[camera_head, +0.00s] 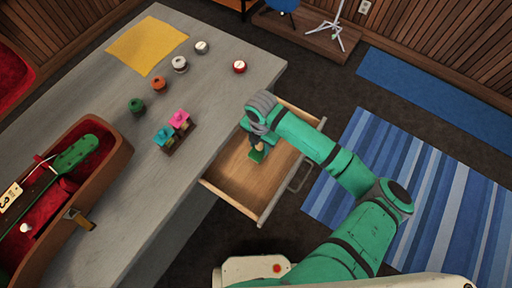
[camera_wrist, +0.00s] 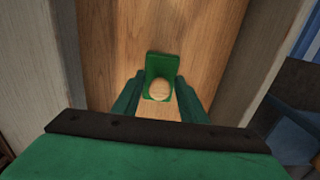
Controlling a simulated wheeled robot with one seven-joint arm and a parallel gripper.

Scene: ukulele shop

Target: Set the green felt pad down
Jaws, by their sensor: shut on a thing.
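The green felt pad (camera_head: 257,156) is in my gripper (camera_head: 256,146), over the open wooden drawer (camera_head: 237,184). In the wrist view the green pad (camera_wrist: 162,64) has a round pale wooden knob (camera_wrist: 159,90) on it. My gripper's two green fingers (camera_wrist: 158,92) stand on either side of the knob and are shut on it. The drawer's bare floor (camera_wrist: 205,45) is behind the pad. I cannot tell whether the pad touches the floor.
The drawer sticks out of a grey counter (camera_head: 225,85), its handle (camera_head: 299,178) at the right. On the counter are a yellow cloth (camera_head: 146,45), several small round spools, pink and teal pieces on a block (camera_head: 178,139), and an open red-lined case (camera_head: 100,190).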

